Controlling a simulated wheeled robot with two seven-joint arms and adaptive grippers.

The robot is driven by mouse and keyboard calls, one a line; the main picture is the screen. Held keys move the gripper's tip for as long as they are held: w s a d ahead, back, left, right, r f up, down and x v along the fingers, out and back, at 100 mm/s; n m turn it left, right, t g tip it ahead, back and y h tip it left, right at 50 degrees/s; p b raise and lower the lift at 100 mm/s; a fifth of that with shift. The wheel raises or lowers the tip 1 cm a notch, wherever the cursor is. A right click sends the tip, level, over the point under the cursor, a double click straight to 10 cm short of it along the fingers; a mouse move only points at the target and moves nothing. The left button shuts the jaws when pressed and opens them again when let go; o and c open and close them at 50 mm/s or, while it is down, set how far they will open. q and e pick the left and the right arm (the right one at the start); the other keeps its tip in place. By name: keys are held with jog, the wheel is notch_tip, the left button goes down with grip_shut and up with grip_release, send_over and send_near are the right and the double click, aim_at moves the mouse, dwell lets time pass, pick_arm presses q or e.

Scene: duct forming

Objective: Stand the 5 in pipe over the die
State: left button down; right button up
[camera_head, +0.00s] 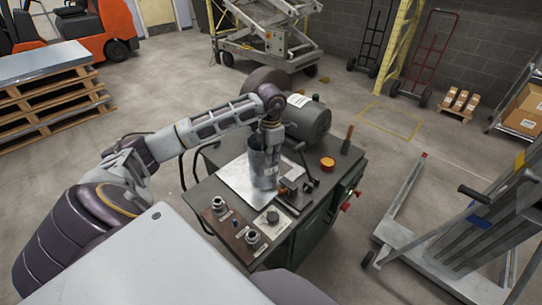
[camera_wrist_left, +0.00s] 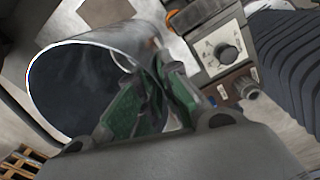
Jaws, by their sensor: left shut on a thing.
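The pipe (camera_head: 262,168) is a grey sheet-metal cylinder, close to upright above the bench top of the green machine. My left gripper (camera_head: 270,135) is shut on its upper wall. In the left wrist view the pipe (camera_wrist_left: 85,50) shows its round open mouth, and the green fingers (camera_wrist_left: 150,100) of my gripper pinch its wall. I cannot pick out the die for certain; the pipe and my arm hide part of the bench. Whether the pipe's lower end touches anything is unclear. My right gripper is not in view.
The bench carries a bright metal plate (camera_head: 233,181), a motor (camera_head: 307,119), an orange button (camera_head: 327,163) and a brown panel (camera_head: 236,236) with two round metal fittings. A grey lift cart (camera_head: 420,236) stands at the right. Floor around the bench is mostly open.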

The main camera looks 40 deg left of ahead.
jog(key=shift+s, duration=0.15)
pick_arm(q)
jog(key=shift+f, duration=0.15)
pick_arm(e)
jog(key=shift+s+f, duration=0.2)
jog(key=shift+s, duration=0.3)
pick_arm(q)
jog(key=shift+f, duration=0.1)
jog(key=shift+b, duration=0.3)
jog(key=c, duration=1.5)
grip_release()
jog(key=shift+c, duration=0.2)
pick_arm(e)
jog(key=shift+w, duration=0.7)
pick_arm(q)
jog(key=shift+r, duration=5.95)
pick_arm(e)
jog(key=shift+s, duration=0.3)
